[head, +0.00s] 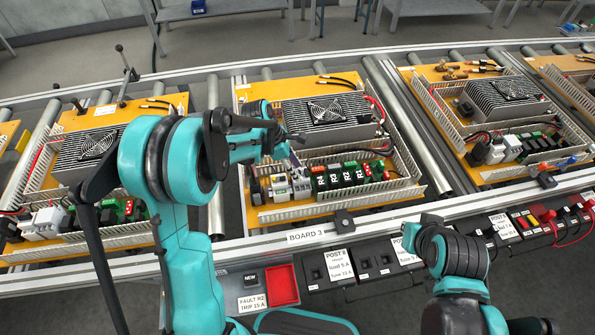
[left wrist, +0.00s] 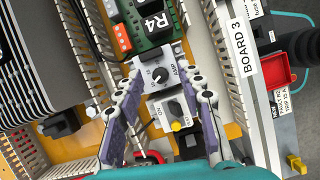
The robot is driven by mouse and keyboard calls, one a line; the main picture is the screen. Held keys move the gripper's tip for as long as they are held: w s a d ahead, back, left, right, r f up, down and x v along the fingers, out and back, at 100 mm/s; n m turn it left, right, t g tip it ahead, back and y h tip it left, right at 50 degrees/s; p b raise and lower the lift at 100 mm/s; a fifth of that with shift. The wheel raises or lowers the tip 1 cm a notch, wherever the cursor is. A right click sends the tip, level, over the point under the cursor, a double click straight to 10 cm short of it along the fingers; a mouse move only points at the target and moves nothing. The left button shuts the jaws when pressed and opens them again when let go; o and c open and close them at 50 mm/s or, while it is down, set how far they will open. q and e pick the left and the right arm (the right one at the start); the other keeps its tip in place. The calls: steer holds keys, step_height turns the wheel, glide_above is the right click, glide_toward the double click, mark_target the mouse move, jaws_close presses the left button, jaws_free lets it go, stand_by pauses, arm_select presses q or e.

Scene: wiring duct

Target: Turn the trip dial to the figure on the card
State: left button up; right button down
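My left gripper (left wrist: 163,82) is open, with one finger on each side of the dial module and nothing held. In the head view it hangs above the row (head: 293,148). The card (head: 252,302) reads FAULT R2, TRIP 15 A. My right gripper (head: 428,232) is at the lower right, its fingers unclear.
A switch module (left wrist: 175,112) marked ON, with a yellow button, adjoins the dial. Slotted white duct walls (head: 335,204) border the row, and a finned fan unit (head: 325,108) stands behind it. A red tray (head: 282,285) lies beside the card. Other boards (head: 495,95) stand left and right.

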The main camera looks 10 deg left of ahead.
arm_select(q)
steer(key=shift+d+f, duration=0.1)
steer(key=shift+f, duration=0.3)
jaws_close()
steer(key=shift+m, duration=0.3)
steer(key=m+g, duration=0.1)
steer(key=m, duration=0.1)
steer(key=m+g, duration=0.1)
steer(key=m, duration=0.2)
steer(key=shift+w+m+g, duration=0.2)
steer(key=shift+m+g, duration=0.1)
steer(key=m, duration=0.2)
steer(key=m+g+y, duration=0.1)
steer(key=m, duration=0.2)
steer(key=shift+w+d+g, duration=0.1)
steer(key=shift+g, duration=0.2)
steer(key=shift+m, duration=0.4)
